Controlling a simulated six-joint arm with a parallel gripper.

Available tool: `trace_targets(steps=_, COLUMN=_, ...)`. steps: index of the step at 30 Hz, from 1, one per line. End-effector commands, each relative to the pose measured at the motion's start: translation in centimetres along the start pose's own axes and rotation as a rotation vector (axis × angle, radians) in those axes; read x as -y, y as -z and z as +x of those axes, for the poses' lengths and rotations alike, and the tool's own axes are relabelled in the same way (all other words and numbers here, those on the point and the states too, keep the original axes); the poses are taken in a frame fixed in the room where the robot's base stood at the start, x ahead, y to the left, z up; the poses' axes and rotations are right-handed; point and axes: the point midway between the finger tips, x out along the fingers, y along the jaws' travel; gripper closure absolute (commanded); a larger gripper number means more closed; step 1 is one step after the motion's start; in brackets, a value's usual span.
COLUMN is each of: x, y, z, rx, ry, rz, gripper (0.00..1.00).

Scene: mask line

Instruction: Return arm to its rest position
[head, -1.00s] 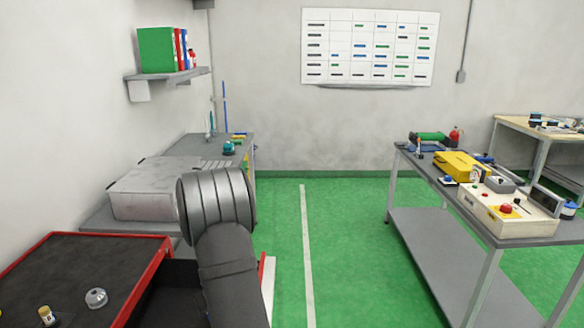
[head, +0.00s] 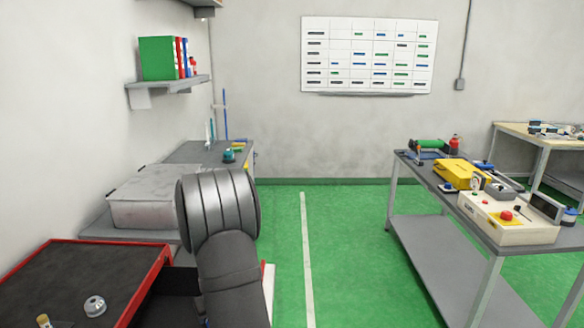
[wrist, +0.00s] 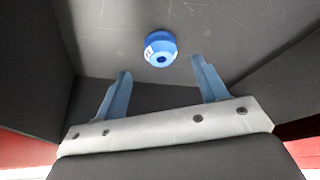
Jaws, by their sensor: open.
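My arm (head: 228,270) rises from the bottom of the head view, its thick grey joint covering part of the bench behind. My gripper (wrist: 161,68) shows only in the wrist view; its two blue-grey fingers are spread apart with nothing between them. A small round blue object (wrist: 161,48) with a white mark and a dark centre lies beyond the fingertips on a dark grey surface (wrist: 100,25). It appears apart from both fingers. Dark walls stand at both sides of the wrist view, like the inside of a drawer or box. The gripper is hidden in the head view.
A red-edged dark worktop (head: 75,270) at lower left holds a silver round part (head: 95,306) and a small yellow-topped item (head: 43,321). A grey case (head: 155,198) sits behind. A cluttered bench (head: 440,185) stands right. Green floor (head: 345,235) lies clear between.

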Motion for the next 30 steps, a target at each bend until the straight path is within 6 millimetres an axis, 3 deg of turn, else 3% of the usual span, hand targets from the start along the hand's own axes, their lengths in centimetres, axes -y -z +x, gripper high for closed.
trace_targets(steps=13, x=0.0, y=-0.2, z=6.8, rx=0.002, ry=0.0, rz=0.0, gripper=0.34)
trace_targets(steps=15, x=-0.1, y=0.8, z=4.8, rx=-0.007, ry=-0.001, rz=-0.001, gripper=0.34)
trace_targets(steps=30, x=0.0, y=4.2, z=-3.8, rx=-0.005, ry=-0.001, rz=-0.001, gripper=0.34)
